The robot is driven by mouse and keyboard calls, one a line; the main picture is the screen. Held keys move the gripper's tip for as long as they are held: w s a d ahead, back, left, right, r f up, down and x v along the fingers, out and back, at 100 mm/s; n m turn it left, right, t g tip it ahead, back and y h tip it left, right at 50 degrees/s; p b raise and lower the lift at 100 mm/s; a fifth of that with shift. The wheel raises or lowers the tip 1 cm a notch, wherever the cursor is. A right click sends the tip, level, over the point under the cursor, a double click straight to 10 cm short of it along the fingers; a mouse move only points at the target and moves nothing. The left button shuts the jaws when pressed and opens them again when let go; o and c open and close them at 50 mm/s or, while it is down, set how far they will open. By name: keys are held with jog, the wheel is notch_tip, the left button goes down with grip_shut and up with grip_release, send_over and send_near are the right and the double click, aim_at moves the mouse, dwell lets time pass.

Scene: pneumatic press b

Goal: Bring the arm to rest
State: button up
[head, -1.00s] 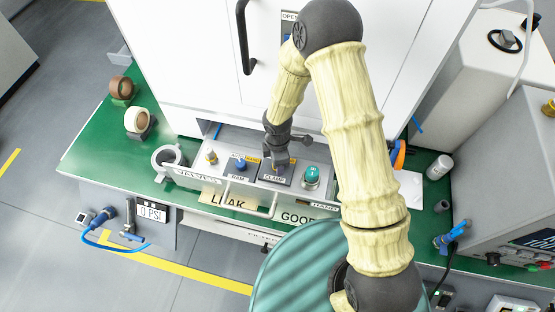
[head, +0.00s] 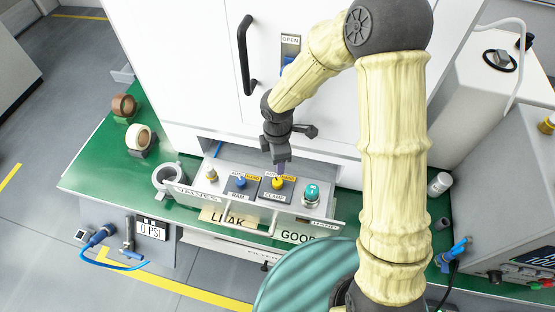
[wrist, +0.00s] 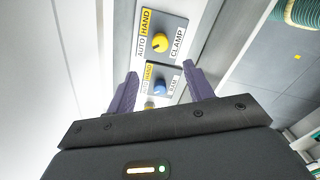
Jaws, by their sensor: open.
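My gripper (head: 281,164) hangs over the back edge of the control panel, above the yellow CLAMP knob (head: 277,183). In the wrist view the two purple fingers (wrist: 158,88) are spread apart with nothing between them. The CLAMP knob (wrist: 160,42) and the blue RAM knob (wrist: 159,87) show beyond the fingers, apart from them. In the head view the blue RAM knob (head: 240,182) sits left of the CLAMP knob. My arm is raised and bent in front of the white cabinet.
The white cabinet (head: 205,60) with a black handle (head: 246,55) stands behind the panel. A teal knob (head: 312,191) is at the panel's right. A grey machine (head: 505,190) stands at right.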

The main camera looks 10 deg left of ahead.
dwell(0.4)
jog(key=s+d+r+m+t, duration=0.1)
jog(key=s+d+r+m, duration=0.1)
jog(key=d+r+m, duration=0.2)
jog(key=s+d+r+m, duration=0.3)
jog(key=d+r+m, duration=0.1)
jog(key=d+m, duration=0.5)
jog(key=s+d+r+m+t, duration=0.1)
jog(key=s+d+r+m, duration=0.1)
jog(key=d+r+m, duration=0.2)
jog(key=d+m, duration=0.3)
jog(key=m, duration=0.1)
jog(key=shift+s+d+r+m+t, duration=0.2)
jog(key=shift+s+m+t, duration=0.1)
jog(key=shift+s+m, duration=0.1)
jog(key=shift+c, duration=0.2)
